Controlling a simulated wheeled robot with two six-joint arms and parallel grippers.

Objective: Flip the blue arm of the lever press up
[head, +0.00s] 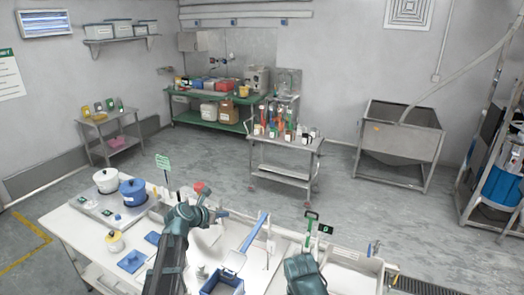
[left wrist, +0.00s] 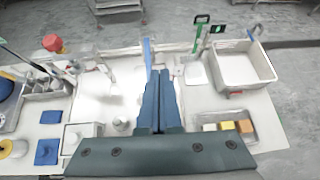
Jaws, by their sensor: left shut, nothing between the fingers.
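The blue arm (head: 254,231) of the lever press slants up from the white table, its upper end toward the right in the head view. In the left wrist view the blue arm (left wrist: 147,55) shows as a thin strip just beyond the fingertips. My left gripper (head: 225,214) is shut and empty, left of the blue arm in the head view. In the left wrist view its fingers (left wrist: 159,74) lie together. They hide the lower part of the press; I cannot tell whether they touch it. Part of my right arm shows at the bottom; its fingers do not.
A red-topped item (head: 200,188) stands behind my left gripper. A green-handled device (head: 311,226) stands right of the blue arm. A blue bin (head: 222,285) is near the front. A white tray (left wrist: 243,66) and a box with colored blocks (left wrist: 226,127) lie to the right.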

